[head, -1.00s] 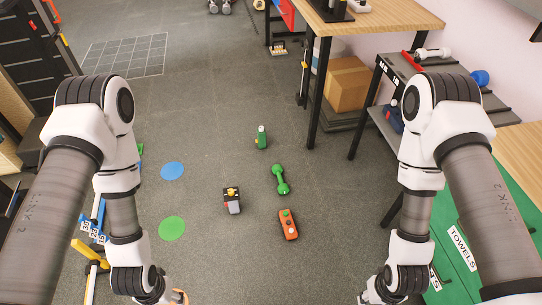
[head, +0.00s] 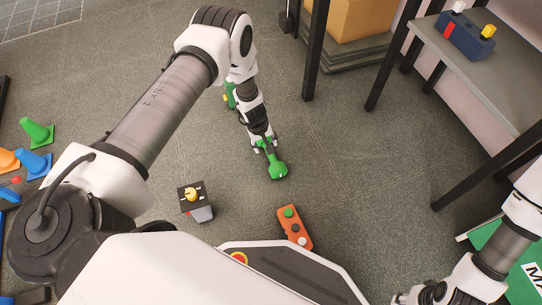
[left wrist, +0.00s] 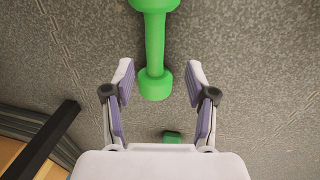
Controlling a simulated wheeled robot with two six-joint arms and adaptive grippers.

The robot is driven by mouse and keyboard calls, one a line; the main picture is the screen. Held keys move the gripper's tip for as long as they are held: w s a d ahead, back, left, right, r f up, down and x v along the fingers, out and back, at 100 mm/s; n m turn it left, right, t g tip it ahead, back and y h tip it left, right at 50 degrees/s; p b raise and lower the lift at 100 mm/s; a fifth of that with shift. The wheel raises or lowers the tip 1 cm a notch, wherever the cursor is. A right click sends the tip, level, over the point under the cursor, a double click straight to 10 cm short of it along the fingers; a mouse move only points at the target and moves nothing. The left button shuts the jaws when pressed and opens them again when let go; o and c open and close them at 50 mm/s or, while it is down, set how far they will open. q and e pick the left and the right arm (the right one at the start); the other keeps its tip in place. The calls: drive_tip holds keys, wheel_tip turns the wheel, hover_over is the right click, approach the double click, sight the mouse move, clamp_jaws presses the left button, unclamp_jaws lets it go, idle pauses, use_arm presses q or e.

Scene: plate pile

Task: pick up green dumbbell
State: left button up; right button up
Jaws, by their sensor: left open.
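The green dumbbell (head: 278,170) lies on the grey floor, its far part hidden by my left gripper (head: 264,143) in the head view. In the left wrist view the dumbbell (left wrist: 155,45) runs up out of the top edge, and one rounded end appears between the fingertips. My left gripper (left wrist: 159,82) is open, with a finger on either side and gaps to the dumbbell. I cannot tell how far above the floor the fingers are. My right gripper (head: 410,297) is partly cut off at the bottom right of the head view.
An orange control box (head: 294,228) and a dark box with a yellow button (head: 195,201) lie nearby. A green bottle (head: 229,95) is partly behind my left arm. Small cones (head: 37,133) stand at left. A grey shelf (head: 470,62) and table legs (head: 316,50) stand at right.

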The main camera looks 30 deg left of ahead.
use_arm(q)
drive_tip(key=f+b, duration=0.2)
drive_tip(key=w+f+b, duration=0.1)
drive_tip(key=f, duration=0.2)
drive_tip(key=w+d+f+b, duration=0.1)
drive_tip(key=f+b, duration=0.1)
drive_tip(key=f, duration=0.1)
drive_tip(key=shift+f+b, duration=0.25)
drive_tip(key=shift+b, duration=0.1)
drive_tip(key=shift+r, duration=0.2)
drive_tip(key=shift+c, duration=0.4)
clamp_jaws()
use_arm(e)
wheel_tip(320, 180, down, 6)
drive_tip(key=shift+w+f, duration=0.2)
drive_tip(key=shift+f, duration=0.05)
